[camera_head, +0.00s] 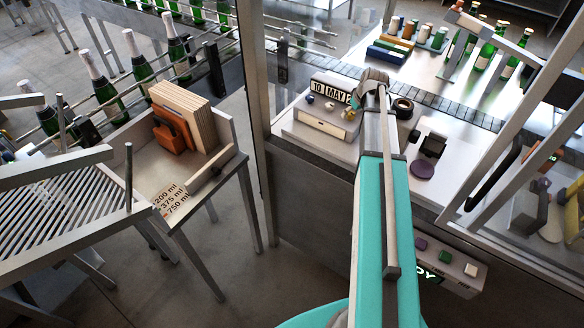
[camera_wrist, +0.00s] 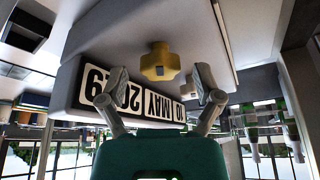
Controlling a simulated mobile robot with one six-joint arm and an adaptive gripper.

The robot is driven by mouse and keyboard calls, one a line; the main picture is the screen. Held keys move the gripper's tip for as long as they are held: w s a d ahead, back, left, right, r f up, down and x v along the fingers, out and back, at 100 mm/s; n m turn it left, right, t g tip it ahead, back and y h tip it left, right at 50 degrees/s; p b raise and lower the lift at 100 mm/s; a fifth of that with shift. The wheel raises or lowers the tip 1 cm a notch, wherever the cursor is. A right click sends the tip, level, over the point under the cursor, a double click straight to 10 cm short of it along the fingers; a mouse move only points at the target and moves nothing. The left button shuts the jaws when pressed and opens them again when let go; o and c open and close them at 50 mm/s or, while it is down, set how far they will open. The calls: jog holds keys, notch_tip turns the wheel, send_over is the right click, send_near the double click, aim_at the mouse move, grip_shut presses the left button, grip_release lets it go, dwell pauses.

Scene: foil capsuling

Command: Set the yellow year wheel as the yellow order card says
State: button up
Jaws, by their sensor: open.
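My gripper (camera_wrist: 161,88) is open and empty, facing the wheel. The date windows (camera_wrist: 150,104) appear upside down there, showing 10, MAY and a year partly covered by a finger. In the head view, my arm hides the year end of the display (camera_head: 330,88). I cannot make out a yellow order card.
A purple disc (camera_head: 422,168) and a dark ring (camera_head: 402,107) sit right of my arm on the bench. A frame post (camera_head: 252,80) stands left of the date unit. A wooden-board bin (camera_head: 215,168) stands further left.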

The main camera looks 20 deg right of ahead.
jog(key=shift+d+n+y, duration=0.1)
jog(key=shift+n+y, duration=0.2)
jog(key=shift+n, duration=0.3)
jog(key=shift+s+r+p, duration=0.15)
jog(key=shift+r+p, duration=0.4)
jog(key=p+v, duration=1.2)
jog(key=v, duration=0.1)
jog(key=s+a+f+g+b, duration=0.1)
jog(key=s+a+f+b, duration=0.2)
jog(key=a, duration=0.6)
jog(key=s+a+f+m+g+b, duration=0.1)
jog(key=s+a+f+b, duration=0.3)
jog(key=a, duration=0.6)
jog(key=s+a+f+m+g+h+b, duration=0.1)
jog(key=s+a+f+g+b, duration=0.1)
jog(key=s+a+f+b, duration=0.2)
jog(key=shift+a+f+b, duration=1.35)
jog(key=shift+a+f, duration=0.7)
jog(key=shift+a, duration=1.05)
jog(key=shift+s+a+f+m+g+b, duration=0.2)
jog(key=shift+s+a+f+b, duration=0.2)
jog(key=shift+s+a, duration=0.2)
jog(key=shift+s+a+f+m+g+b, duration=0.1)
jog(key=shift+s+a+f+m+b, duration=0.1)
jog(key=shift+s+a+f+b, duration=0.3)
jog(key=shift+a+r, duration=0.1)
jog(key=shift+r, duration=0.05)
